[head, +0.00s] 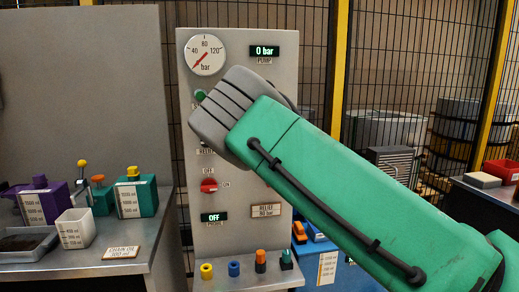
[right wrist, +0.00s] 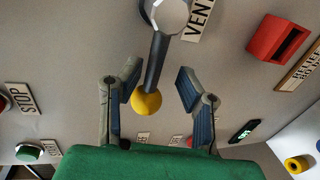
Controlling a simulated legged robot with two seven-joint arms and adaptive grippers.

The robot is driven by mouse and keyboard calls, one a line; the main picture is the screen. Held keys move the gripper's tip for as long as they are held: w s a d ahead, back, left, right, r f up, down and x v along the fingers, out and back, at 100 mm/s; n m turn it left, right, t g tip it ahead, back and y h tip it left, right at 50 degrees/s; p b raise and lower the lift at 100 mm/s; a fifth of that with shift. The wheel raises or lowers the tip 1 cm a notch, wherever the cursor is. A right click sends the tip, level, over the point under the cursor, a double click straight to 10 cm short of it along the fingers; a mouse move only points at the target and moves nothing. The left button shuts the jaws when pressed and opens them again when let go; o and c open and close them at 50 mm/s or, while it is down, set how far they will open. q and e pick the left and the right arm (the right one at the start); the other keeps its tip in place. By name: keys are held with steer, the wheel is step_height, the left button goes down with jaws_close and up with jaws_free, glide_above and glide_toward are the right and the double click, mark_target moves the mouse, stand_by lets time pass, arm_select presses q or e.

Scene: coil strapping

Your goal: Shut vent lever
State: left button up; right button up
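The vent lever shows in the right wrist view: a grey round hub (right wrist: 170,14), a dark arm (right wrist: 157,62) and a yellow ball knob (right wrist: 146,103). A VENT label (right wrist: 199,18) is beside the hub. My right gripper (right wrist: 159,78) is open, its two fingers on either side of the lever arm and knob. I see clear gaps on both sides; the depth between knob and fingers is hard to judge. In the head view my right arm covers the lever and the gripper. My left gripper is not in view.
The grey panel (head: 239,235) carries a pressure gauge (head: 206,55), a 0 bar display (head: 264,51), a red switch (head: 209,186) and an OFF display (head: 214,217). A red block (right wrist: 278,38) and green button (right wrist: 28,153) flank the lever. A bench (head: 90,268) with containers stands left.

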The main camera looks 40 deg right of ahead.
steer(key=shift+w+a+r, duration=0.1)
steer(key=shift+r, duration=0.1)
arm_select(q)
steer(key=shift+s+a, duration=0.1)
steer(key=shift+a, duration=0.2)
